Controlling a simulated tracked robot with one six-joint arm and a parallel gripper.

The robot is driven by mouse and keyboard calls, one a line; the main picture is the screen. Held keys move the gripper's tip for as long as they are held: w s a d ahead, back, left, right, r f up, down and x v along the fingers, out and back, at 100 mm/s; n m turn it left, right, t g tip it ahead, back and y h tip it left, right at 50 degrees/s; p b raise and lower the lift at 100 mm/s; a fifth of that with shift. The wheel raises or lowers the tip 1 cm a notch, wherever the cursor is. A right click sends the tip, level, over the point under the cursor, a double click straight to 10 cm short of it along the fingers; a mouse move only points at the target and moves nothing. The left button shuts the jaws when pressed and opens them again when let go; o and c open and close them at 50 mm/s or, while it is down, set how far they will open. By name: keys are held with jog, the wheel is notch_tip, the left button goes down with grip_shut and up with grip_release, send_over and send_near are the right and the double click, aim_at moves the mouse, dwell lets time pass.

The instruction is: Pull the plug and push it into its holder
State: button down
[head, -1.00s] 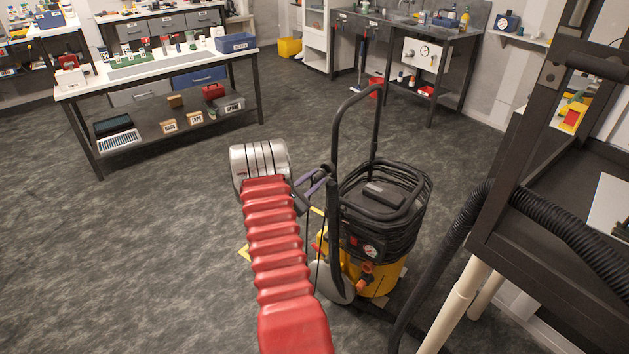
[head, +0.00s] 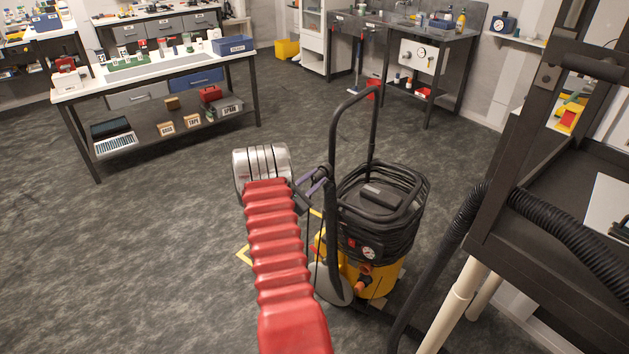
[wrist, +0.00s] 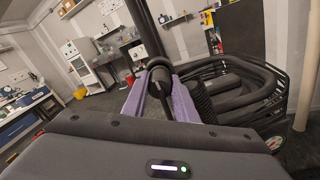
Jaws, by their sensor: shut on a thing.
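My gripper (head: 316,182) is beside the upright tube of the yellow and black vacuum (head: 362,275). In the wrist view, its two purple fingers (wrist: 160,84) are closed on a dark, rounded piece that appears to be the plug (wrist: 158,74). A dark cable runs back from it between the fingers. In the head view the plug is too small and dark to make out against the tube. I cannot tell whether it is seated in anything. No holder can be clearly told apart.
The vacuum's black handle (head: 376,115) rises just right of my gripper. Coiled black hose or cable (head: 405,205) sits on its top. A dark frame with a ribbed hose (head: 572,236) stands at the right. Open carpet lies left, before a workbench (head: 180,76).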

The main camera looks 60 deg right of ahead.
jog(key=shift+s+d, duration=0.1)
jog(key=shift+d, duration=0.4)
jog(key=c, duration=1.4)
grip_release()
jog(key=shift+o, duration=0.2)
jog(key=shift+a, duration=0.15)
jog(key=w+a, duration=0.2)
jog(key=a, duration=1.1)
jog(key=shift+w+a, duration=0.2)
jog(key=shift+w, duration=0.15)
